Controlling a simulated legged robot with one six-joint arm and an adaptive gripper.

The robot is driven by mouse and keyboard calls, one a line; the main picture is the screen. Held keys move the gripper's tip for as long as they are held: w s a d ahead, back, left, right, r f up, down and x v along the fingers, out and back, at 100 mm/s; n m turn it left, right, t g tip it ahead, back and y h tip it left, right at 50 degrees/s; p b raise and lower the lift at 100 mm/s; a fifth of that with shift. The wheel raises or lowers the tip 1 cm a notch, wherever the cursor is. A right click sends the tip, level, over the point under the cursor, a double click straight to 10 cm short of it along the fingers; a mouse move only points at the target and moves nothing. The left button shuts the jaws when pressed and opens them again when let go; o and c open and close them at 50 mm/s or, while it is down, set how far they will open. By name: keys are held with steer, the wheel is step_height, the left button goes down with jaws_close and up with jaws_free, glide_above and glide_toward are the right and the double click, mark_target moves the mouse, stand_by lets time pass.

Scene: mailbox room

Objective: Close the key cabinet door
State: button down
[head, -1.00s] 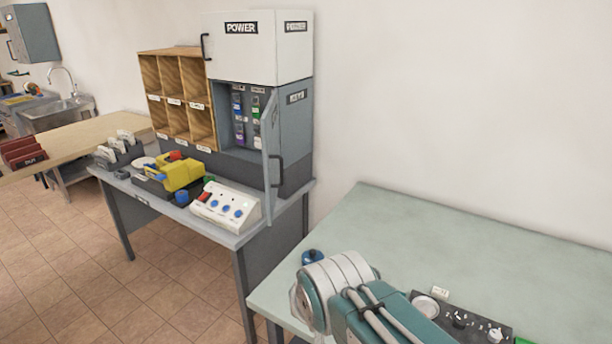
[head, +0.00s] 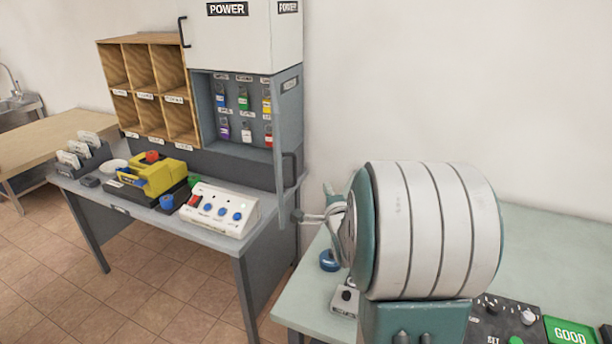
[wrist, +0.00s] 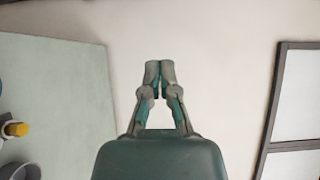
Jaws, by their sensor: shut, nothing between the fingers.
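The grey key cabinet (head: 206,112) stands under the white POWER box, with several coloured keys hanging inside. Its door (head: 281,150) is open. It stands out from the right side toward me, seen nearly edge-on, with a dark handle (head: 292,168). My gripper (wrist: 159,66) shows in the wrist view, fingertips together and empty, in front of a pale wall. The cabinet cannot be made out in that view. In the head view my arm is right of the door and largely hides the gripper, so I cannot tell the exact gap to the door.
A wooden pigeonhole shelf (head: 150,88) adjoins the cabinet on the left. Below are a white button box (head: 220,208) and a yellow device (head: 160,175) on the grey desk. A pale green table (head: 545,255) fills the right. Tiled floor lies front left.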

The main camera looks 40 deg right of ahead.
steer(key=w, duration=1.1)
steer(key=shift+w+d, duration=0.2)
steer(key=shift+d, duration=0.15)
steer(key=shift+w+f, duration=0.1)
